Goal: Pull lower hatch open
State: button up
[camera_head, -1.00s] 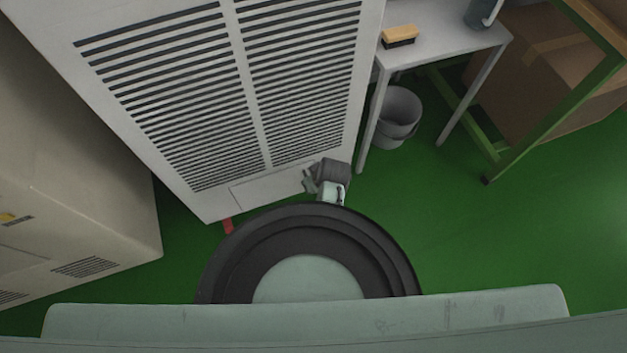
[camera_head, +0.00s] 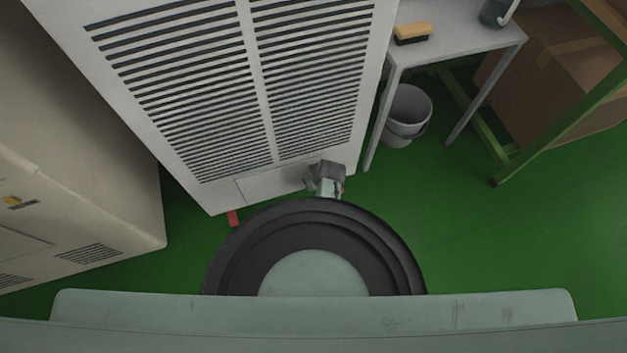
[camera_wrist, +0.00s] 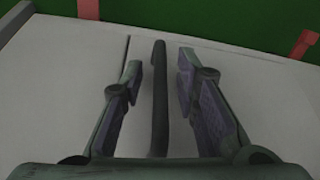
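The lower hatch (camera_head: 262,188) is a pale panel at the foot of a grey louvred cabinet (camera_head: 130,105), and it looks closed. In the wrist view a dark bar-shaped handle (camera_wrist: 160,105) stands out from a pale panel (camera_wrist: 65,80), with a thin seam to its left. My gripper (camera_wrist: 159,66) is open, with one finger on each side of the handle and a visible gap on both sides. In the head view my gripper (camera_head: 318,180) is at the cabinet's lower right and hides part of the hatch.
A beige cabinet (camera_head: 90,190) stands close on the left. On the right are a small table (camera_head: 455,40) with a brush (camera_head: 412,33), a grey bin (camera_head: 408,110) and a green frame (camera_head: 560,105). Red feet (camera_head: 233,218) show below the louvred cabinet. Green floor is free at the right.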

grip_shut()
dwell(0.6)
